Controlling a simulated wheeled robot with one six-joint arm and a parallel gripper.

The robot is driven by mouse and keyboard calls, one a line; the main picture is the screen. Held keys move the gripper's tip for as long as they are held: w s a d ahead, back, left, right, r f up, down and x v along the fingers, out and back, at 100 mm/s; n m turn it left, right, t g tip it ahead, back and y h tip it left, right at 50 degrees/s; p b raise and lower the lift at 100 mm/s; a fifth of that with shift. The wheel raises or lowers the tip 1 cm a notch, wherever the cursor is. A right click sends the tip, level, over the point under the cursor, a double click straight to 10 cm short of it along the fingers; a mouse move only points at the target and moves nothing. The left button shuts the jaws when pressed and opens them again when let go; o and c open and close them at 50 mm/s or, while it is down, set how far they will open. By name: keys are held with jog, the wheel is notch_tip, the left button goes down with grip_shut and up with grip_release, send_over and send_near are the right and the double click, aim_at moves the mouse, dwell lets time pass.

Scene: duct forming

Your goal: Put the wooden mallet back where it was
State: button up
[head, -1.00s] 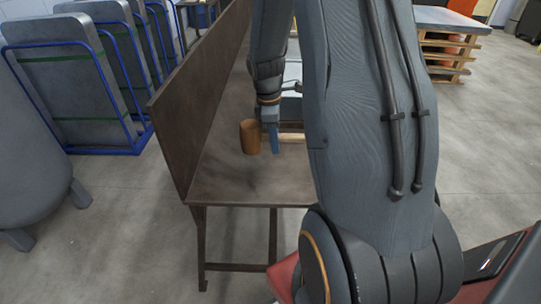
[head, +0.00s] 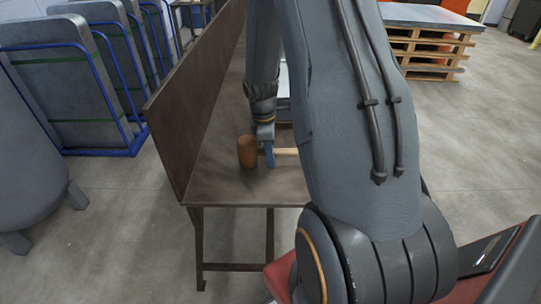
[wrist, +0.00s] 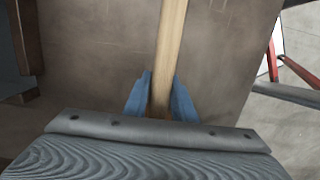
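The wooden mallet (head: 247,152) has a brown cylindrical head, upright at the near end of the brown bench (head: 225,190). Its pale handle (head: 288,151) points right, partly hidden behind my arm. My gripper (head: 269,156) is on the handle, just right of the head. In the wrist view, the blue fingertips of my gripper (wrist: 160,100) close on both sides of the handle (wrist: 170,40), which runs up out of the picture. The head is hidden there. I cannot tell whether the mallet touches the bench top.
A tall brown back panel (head: 185,110) runs along the bench's left side. Grey panels on blue racks (head: 75,80) stand beyond it. A grey rounded body (head: 30,160) is at far left. Stacked wooden pallets (head: 430,50) stand at back right. The bench top's near corner is clear.

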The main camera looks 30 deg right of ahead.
jog(key=shift+o, duration=1.3)
jog(key=r, duration=0.3)
jog(key=r+b, duration=0.1)
jog(key=r, duration=0.3)
jog(key=a+r+b, duration=0.1)
jog(key=r, duration=0.3)
jog(key=shift+w, duration=0.35)
jog(key=shift+a+r, duration=0.25)
jog(key=shift+r, duration=0.3)
jog(key=s+a+m+t+y, duration=0.1)
jog(key=s+a+m, duration=1)
jog(key=a, duration=0.6)
jog(key=shift+s+a+t, duration=0.15)
jog(key=shift+s+t, duration=0.15)
jog(key=shift+s, duration=0.95)
